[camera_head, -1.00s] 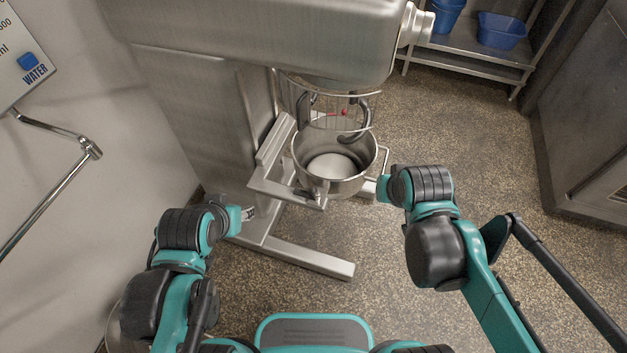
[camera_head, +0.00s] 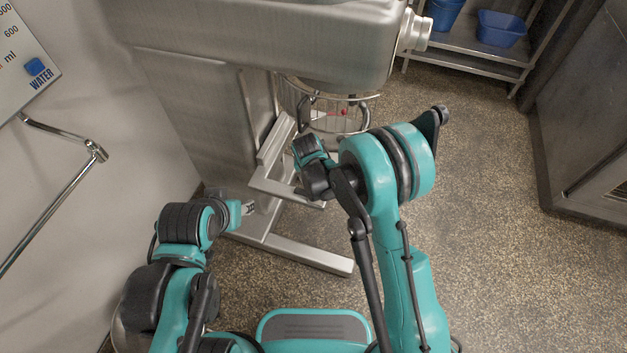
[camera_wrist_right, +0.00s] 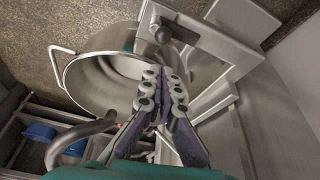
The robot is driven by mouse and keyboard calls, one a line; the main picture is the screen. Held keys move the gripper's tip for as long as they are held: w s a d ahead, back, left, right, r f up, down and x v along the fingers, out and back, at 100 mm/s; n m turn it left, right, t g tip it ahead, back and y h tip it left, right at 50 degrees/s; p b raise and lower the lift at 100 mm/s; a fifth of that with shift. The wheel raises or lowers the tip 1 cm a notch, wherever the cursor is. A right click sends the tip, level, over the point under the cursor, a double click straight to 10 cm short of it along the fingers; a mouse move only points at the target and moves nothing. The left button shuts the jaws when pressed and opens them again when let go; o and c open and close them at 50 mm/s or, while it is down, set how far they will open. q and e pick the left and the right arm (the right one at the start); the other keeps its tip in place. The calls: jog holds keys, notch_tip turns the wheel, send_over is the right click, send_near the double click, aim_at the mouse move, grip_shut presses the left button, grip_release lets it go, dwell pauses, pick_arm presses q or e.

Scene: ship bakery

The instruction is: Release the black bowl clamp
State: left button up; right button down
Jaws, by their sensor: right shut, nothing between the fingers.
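The black bowl clamp (camera_wrist_right: 161,32) is a small dark knob on the steel bowl support (camera_wrist_right: 205,43), at the bowl's rim, in the right wrist view. The steel bowl (camera_wrist_right: 88,83) lies left of the support there. My right gripper (camera_wrist_right: 163,72) is shut and empty. Its fingertips appear over the bowl's rim, below the clamp in the picture and apart from it. In the head view my right arm hides the bowl and the right fingers, and I cannot make out the clamp. My left gripper (camera_head: 248,208) is by the mixer's column, and its finger opening is unclear.
The mixer head (camera_head: 260,40) overhangs the wire guard (camera_head: 335,112). A curved steel hook (camera_wrist_right: 75,140) shows beside the bowl. The mixer's foot (camera_head: 310,256) extends along the floor. A wall rail (camera_head: 55,205) is at left. Floor to the right is clear.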

jog(key=b+x, duration=0.4)
jog(key=x, duration=0.6)
jog(key=shift+d, duration=0.1)
dwell(0.5)
